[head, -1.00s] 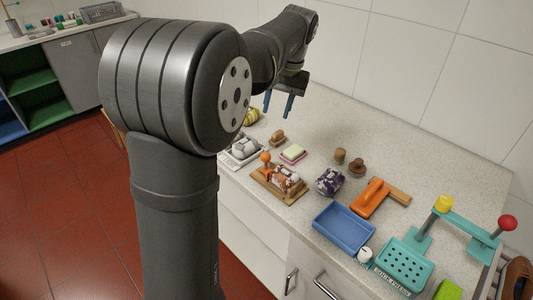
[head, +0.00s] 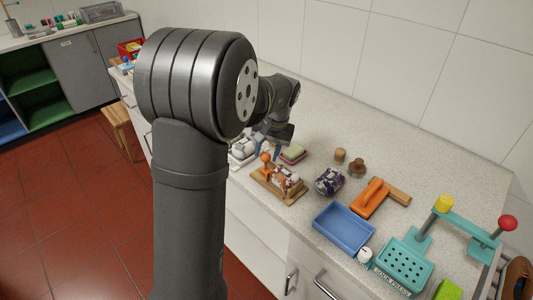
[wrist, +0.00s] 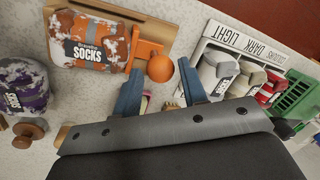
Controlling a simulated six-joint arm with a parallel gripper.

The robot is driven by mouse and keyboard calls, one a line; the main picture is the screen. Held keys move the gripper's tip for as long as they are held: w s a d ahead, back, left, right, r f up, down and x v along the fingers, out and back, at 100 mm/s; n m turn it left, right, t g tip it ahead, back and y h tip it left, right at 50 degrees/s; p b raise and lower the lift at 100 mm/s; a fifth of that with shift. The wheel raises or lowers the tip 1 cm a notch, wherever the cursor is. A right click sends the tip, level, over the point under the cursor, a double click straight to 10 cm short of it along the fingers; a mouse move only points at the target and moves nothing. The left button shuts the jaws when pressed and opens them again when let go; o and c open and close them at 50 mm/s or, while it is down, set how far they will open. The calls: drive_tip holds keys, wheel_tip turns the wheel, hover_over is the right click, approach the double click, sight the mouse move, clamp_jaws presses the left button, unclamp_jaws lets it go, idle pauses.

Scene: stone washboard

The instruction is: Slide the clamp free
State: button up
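The orange clamp (wrist: 148,48) with its round orange ball knob (wrist: 160,68) stands at one end of a wooden board (wrist: 165,14). The ball knob also shows in the head view (head: 266,157). On the board beside the clamp lies an orange-and-white bundle labelled SOCKS (wrist: 92,42); it also shows in the head view (head: 286,180). My gripper (wrist: 159,70) is open, its two blue fingers apart. In the wrist view the ball appears between and just beyond the fingertips. I cannot tell whether a finger touches it. In the head view my arm partly hides the gripper.
A white sorting tray (wrist: 203,48) with several rolled items is close beside the board. A purple bundle (head: 329,181), wooden knobs (head: 357,168), an orange-handled tool (head: 372,196), a blue tray (head: 326,224) and a teal rack (head: 404,262) stand to the right. The counter's back is clear.

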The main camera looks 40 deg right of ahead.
drive_tip(key=shift+f, duration=0.55)
clamp_jaws()
drive_tip(key=shift+w+a+r, duration=0.1)
drive_tip(key=shift+w, duration=1.35)
unclamp_jaws()
drive_tip(key=shift+w, duration=0.15)
drive_tip(key=s+d+r, duration=0.2)
drive_tip(key=s+r, duration=0.1)
drive_tip(key=r, duration=1.4)
